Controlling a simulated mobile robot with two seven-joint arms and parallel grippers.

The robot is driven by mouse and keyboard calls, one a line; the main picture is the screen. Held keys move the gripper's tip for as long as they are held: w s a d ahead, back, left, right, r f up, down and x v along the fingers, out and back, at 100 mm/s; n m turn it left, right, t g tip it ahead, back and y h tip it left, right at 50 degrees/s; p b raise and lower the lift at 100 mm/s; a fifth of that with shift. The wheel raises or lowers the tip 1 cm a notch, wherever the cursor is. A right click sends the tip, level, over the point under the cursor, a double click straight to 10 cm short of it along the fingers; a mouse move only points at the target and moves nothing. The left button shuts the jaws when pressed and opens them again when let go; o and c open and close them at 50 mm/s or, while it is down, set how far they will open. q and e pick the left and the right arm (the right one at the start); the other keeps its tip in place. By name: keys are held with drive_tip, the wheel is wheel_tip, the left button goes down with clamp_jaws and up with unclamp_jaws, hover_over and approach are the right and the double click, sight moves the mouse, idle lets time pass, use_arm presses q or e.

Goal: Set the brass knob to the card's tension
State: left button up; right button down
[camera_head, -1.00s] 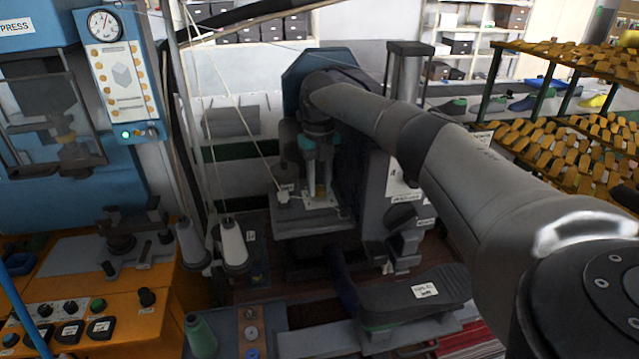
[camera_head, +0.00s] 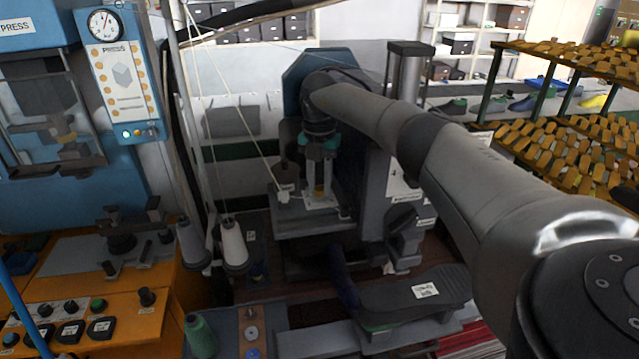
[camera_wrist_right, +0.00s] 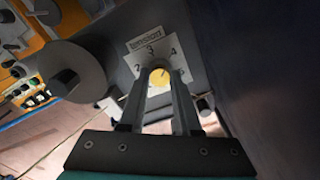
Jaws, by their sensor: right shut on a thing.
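My right gripper (camera_head: 319,190) reaches down at the sewing machine in the middle of the head view. In the right wrist view its two fingers (camera_wrist_right: 160,88) are shut on the round brass knob (camera_wrist_right: 160,77), one on each side. A white dial plate (camera_wrist_right: 150,50) headed "TENSION" lies behind the knob, with 2, 3 and 4 readable around it. A small dark mark shows on the knob's face, but its exact setting is hard to tell. A white card (camera_head: 404,178) is on the machine's right side; its writing is too small to read. My left gripper is not in view.
A white thread cone (camera_head: 233,243) and a green one (camera_head: 201,335) stand left of the machine. An orange control panel (camera_head: 165,322) fills the lower left. A dark pedal (camera_head: 400,298) is in front. Racks of shoe lasts (camera_head: 570,140) stand at the right.

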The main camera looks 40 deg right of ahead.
sight(320, 189)
drive_tip(key=shift+w+r, duration=0.1)
drive_tip(key=shift+r, duration=0.05)
idle(0.3)
drive_tip(key=c, duration=0.6)
unclamp_jaws()
wheel_tip(320, 189, up, 15)
drive_tip(key=b, duration=0.1)
drive_tip(key=shift+b, duration=0.35)
